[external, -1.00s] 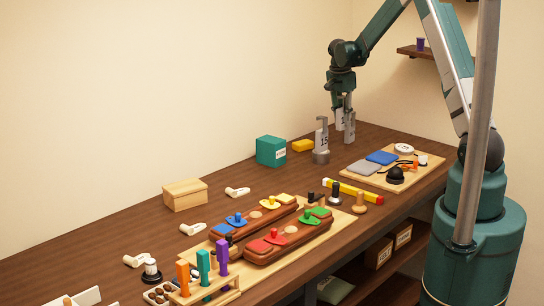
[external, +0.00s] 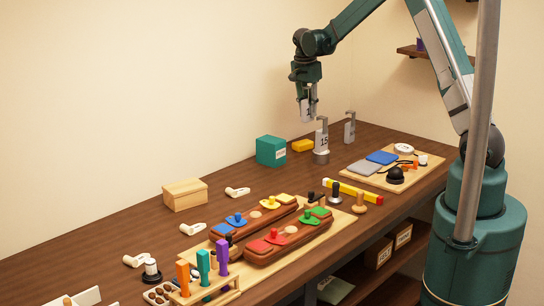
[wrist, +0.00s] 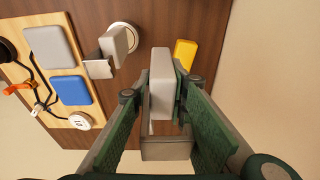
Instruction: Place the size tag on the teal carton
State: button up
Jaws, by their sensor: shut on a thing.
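A white size tag (external: 308,109) hangs between the fingers of my gripper (external: 309,94), above the table and to the right of the carton. In the wrist view the tag (wrist: 161,85) shows as a pale block between the two green finger pads. My gripper is shut on it. The number on this tag is too small to read surely. The carton cannot be made out in the wrist view.
Another tag marked 15 (external: 322,139) hangs on a metal stand below my gripper. A yellow block (external: 303,146) lies beside the carton.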

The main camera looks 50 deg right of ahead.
jog(key=w+a+r, duration=0.2)
jog(key=w+a, duration=0.1)
jog(key=a, duration=0.4)
jog(key=w+a+r, duration=0.3)
jog(key=a, duration=0.5)
jog(key=shift+r+n+p, duration=0.2)
jog(key=shift+n+p, duration=0.1)
jog(key=shift+p, duration=0.15)
jog(key=shift+a+f, duration=0.1)
send_over(274, 138)
jog(key=shift+a+f, duration=0.2)
jog(key=shift+f, duration=1.35)
jog(key=shift+a+f, duration=0.15)
jog(key=shift+f, duration=1.35)
jog(key=shift+f+p, duration=0.35)
jog(key=shift+f, duration=1.5)
jog(key=shift+f, duration=0.2)
jog(key=o, duration=0.9)
